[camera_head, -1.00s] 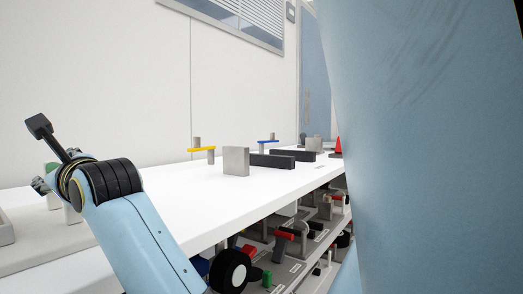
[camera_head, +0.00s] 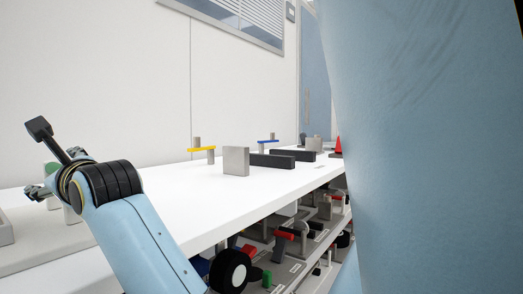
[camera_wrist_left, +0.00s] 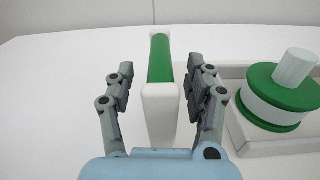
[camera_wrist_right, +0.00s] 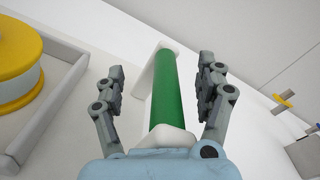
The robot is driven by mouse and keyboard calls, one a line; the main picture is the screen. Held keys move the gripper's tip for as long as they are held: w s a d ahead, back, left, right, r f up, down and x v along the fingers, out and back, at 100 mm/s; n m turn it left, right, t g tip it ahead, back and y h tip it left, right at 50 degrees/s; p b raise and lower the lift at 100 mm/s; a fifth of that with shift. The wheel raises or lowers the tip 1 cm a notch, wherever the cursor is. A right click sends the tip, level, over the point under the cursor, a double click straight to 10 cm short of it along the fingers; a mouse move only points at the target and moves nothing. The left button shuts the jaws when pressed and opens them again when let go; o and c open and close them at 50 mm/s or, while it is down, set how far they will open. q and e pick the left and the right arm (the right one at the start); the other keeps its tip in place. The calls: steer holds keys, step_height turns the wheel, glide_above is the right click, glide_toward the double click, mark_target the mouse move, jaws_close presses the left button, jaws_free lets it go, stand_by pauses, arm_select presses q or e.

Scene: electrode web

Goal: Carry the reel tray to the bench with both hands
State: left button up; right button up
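The reel tray's light grey wall shows at the left edge of the head view (camera_head: 6,228), in the left wrist view (camera_wrist_left: 285,148) and in the right wrist view (camera_wrist_right: 52,105). A green handle with white ends shows in the left wrist view (camera_wrist_left: 160,60), another in the right wrist view (camera_wrist_right: 165,95). My left gripper (camera_wrist_left: 162,78) is open, fingers on either side of its handle with gaps. My right gripper (camera_wrist_right: 161,70) is open around the other handle, apart from it. In the head view my right gripper (camera_head: 52,178) is partly hidden behind its wrist.
A green-flanged reel (camera_wrist_left: 280,98) and a yellow-flanged reel (camera_wrist_right: 18,65) sit in the tray. On the white table (camera_head: 195,200) stand a grey block (camera_head: 236,160), black bars (camera_head: 272,161) and a yellow-armed post (camera_head: 201,149). A cluttered shelf (camera_head: 290,270) lies below.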

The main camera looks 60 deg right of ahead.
arm_select(q)
steer(key=c, duration=0.9)
steer(key=o, duration=0.5)
steer(key=shift+r, duration=0.25)
steer(key=o, duration=0.4)
steer(key=shift+f, duration=0.2)
